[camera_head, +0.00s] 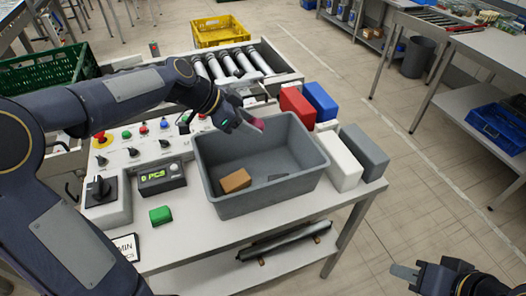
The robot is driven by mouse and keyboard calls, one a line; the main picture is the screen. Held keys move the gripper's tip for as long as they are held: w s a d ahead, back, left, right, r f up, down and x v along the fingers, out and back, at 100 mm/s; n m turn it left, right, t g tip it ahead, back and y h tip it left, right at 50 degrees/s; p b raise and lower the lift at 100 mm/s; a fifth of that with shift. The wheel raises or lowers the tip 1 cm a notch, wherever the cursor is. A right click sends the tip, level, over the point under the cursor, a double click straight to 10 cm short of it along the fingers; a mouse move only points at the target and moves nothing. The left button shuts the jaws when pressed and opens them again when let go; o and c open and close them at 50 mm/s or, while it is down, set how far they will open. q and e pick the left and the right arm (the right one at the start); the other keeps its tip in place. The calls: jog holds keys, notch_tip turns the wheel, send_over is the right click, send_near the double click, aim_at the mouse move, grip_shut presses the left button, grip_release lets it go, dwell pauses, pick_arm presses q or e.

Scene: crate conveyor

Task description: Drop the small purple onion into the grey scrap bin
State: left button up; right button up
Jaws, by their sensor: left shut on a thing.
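The small purple onion (257,123) is pinkish and mostly covered by my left gripper's fingers. My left gripper (250,122) is shut on it, above the far left part of the grey bin (262,201). The grey bin stands on the white worktop and holds an orange-brown block (235,181) on its floor. My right gripper (401,272) is at the lower right, away from the table; whether it is open or shut is unclear.
Red (297,106), blue (320,101), white (339,161) and grey (364,150) blocks stand close to the bin's right side. A control panel with knobs and a green block (160,215) lie to its left. A roller conveyor (231,65) and yellow crate (219,31) are behind.

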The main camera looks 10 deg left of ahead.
pick_arm(q)
jog(key=shift+s+f, duration=0.1)
notch_tip(320, 180, down, 5)
jog(key=b, duration=0.3)
jog(key=shift+f, duration=0.2)
jog(key=o, duration=1.1)
jog(key=shift+c, duration=0.2)
jog(key=b+v, duration=0.1)
jog(key=v, duration=0.7)
jog(key=shift+b, duration=0.3)
